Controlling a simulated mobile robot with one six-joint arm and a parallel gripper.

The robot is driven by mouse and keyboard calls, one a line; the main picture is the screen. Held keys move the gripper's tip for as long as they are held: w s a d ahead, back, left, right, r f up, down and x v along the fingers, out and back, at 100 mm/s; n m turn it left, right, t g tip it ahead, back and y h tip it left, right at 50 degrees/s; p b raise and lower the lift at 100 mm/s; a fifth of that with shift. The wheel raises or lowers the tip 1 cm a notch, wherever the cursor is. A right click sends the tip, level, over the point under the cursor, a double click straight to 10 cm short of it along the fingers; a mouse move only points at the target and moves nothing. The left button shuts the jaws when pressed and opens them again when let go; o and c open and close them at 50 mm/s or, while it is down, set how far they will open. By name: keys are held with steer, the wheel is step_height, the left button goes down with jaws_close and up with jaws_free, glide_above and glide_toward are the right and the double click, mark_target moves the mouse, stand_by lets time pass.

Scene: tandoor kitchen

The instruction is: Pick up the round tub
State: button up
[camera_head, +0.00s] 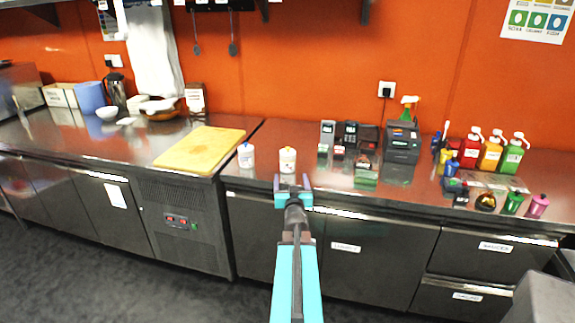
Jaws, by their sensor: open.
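Two small white round tubs stand upright on the steel counter (262,182) near its front edge. One tub (287,161) has a label with a yellowish mark and is straight beyond my gripper. The other tub (246,157) stands to its left, by the yellow board, and has a blue mark on top. I cannot tell which one the task names. My gripper (292,182) is open, with its two fingers apart and nothing between them. It is in front of the right tub in the picture; the exact gap to it is hard to judge.
A yellow cutting board (200,147) lies left of the tubs. Dark devices and a card terminal (402,142) stand to the right. Red, yellow and green pump bottles (490,153) and small jars fill the far right.

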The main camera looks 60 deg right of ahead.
mark_target(289, 163)
steer(key=shift+w, duration=0.1)
steer(key=shift+p+x, duration=1)
steer(key=shift+x, duration=3.25)
steer(key=shift+p+x, duration=1.1)
steer(key=shift+x, duration=1.5)
steer(key=c, duration=1.4)
steer(key=shift+o, duration=0.2)
steer(key=shift+r, duration=0.1)
